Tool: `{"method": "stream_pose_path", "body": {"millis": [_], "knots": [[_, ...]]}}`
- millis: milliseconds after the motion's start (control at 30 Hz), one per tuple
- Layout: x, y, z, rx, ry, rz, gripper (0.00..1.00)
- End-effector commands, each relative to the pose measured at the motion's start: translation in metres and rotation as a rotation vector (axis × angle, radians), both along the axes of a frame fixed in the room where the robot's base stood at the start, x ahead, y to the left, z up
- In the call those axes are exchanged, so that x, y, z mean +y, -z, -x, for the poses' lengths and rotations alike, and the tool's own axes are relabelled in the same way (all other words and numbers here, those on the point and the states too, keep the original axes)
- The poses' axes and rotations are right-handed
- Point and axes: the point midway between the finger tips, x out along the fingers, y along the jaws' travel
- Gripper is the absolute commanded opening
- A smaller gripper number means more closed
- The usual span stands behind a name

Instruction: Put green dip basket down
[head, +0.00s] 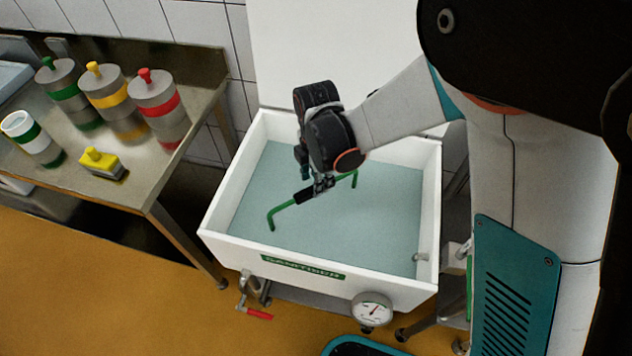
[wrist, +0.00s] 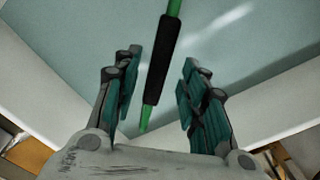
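The green dip basket shows only as its green handle (head: 283,207), standing out of the pale liquid in the white sanitiser tank (head: 222,240). The basket body is hidden under the liquid. The handle has a black grip in its middle, also seen in the wrist view (wrist: 162,60). My gripper (head: 321,186) is over the tank, at the grip. In the wrist view my gripper (wrist: 160,75) has its teal-padded fingers apart, one on each side of the handle. A gap shows between the grip and each finger. The gripper is open.
A steel table (head: 150,185) at left holds moulds with green, yellow (head: 112,92) and red (head: 158,100) bands, a white-and-green cup (head: 30,138) and a small yellow-topped piece (head: 102,162). A dial gauge (head: 371,309) and red-handled valve (head: 258,314) are at the tank's front.

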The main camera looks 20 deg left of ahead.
Motion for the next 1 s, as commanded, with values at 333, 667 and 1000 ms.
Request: {"method": "stream_pose_path", "body": {"millis": [333, 667, 1000], "knots": [[0.0, -0.062, 0.0, 0.0, 0.0, 0.0, 0.39], [0.0, -0.07, 0.0, 0.0, 0.0, 0.0, 0.39], [0.0, -0.07, 0.0, 0.0, 0.0, 0.0, 0.39]]}}
